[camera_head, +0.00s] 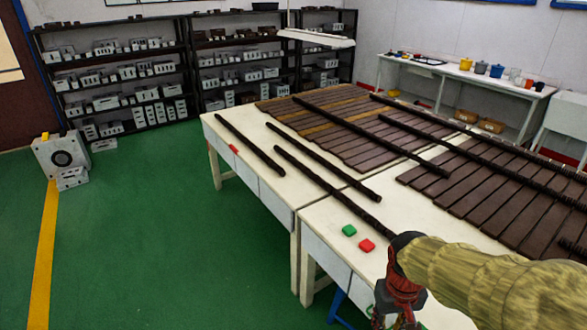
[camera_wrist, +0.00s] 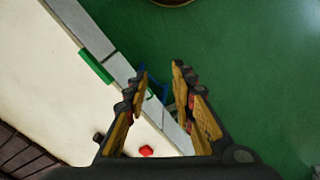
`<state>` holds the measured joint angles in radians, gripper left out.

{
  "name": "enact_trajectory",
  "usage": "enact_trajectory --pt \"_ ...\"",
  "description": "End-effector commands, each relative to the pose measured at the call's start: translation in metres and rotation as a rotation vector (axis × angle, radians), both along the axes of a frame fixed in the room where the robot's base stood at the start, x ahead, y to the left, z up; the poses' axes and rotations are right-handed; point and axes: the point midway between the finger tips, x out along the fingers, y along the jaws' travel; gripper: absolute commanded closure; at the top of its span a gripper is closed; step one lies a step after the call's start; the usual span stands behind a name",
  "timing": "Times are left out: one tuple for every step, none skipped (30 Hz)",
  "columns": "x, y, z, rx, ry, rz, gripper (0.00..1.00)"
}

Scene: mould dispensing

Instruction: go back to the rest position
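My gripper (camera_wrist: 160,88) is open and empty in the wrist view, its two yellow and black fingers apart over the table's edge and the green floor. In the head view my gripper (camera_head: 398,318) is at the lower right, beside the near table's front edge and partly cut off by the frame. My arm, in a straw-coloured cover, comes in from the right. No task object is held.
The white table (camera_head: 330,222) carries dark slatted panels (camera_head: 350,140) and long dark rods (camera_head: 330,190). Shelves (camera_head: 200,70) stand behind.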

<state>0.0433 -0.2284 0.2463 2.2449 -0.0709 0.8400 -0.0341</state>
Motion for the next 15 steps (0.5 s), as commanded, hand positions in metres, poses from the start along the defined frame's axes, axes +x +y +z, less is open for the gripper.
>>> enact_trajectory --pt "-0.011 0.004 0.017 0.007 -0.037 -0.014 0.74" --pt "-0.018 0.006 0.025 0.013 -0.053 -0.023 0.74" --pt "-0.027 0.009 0.036 0.020 -0.079 -0.032 0.74" --pt "-0.033 0.011 0.044 0.025 -0.100 -0.038 0.74" --pt "-0.039 0.013 0.052 0.030 -0.120 -0.041 0.74" --pt "-0.047 0.016 0.061 0.036 -0.150 -0.047 0.74" --pt "-0.053 0.018 0.068 0.042 -0.173 -0.048 0.74" --pt "-0.058 0.020 0.075 0.046 -0.196 -0.049 0.74" --pt "-0.064 0.022 0.084 0.052 -0.229 -0.048 0.74" --pt "-0.068 0.023 0.091 0.055 -0.256 -0.046 0.74" --pt "-0.071 0.024 0.097 0.056 -0.281 -0.044 0.74" --pt "-0.075 0.026 0.105 0.060 -0.314 -0.042 0.74" --pt "-0.077 0.026 0.111 0.060 -0.337 -0.039 0.74" --pt "-0.079 0.027 0.117 0.061 -0.359 -0.037 0.74" --pt "-0.081 0.027 0.124 0.061 -0.386 -0.034 0.74"
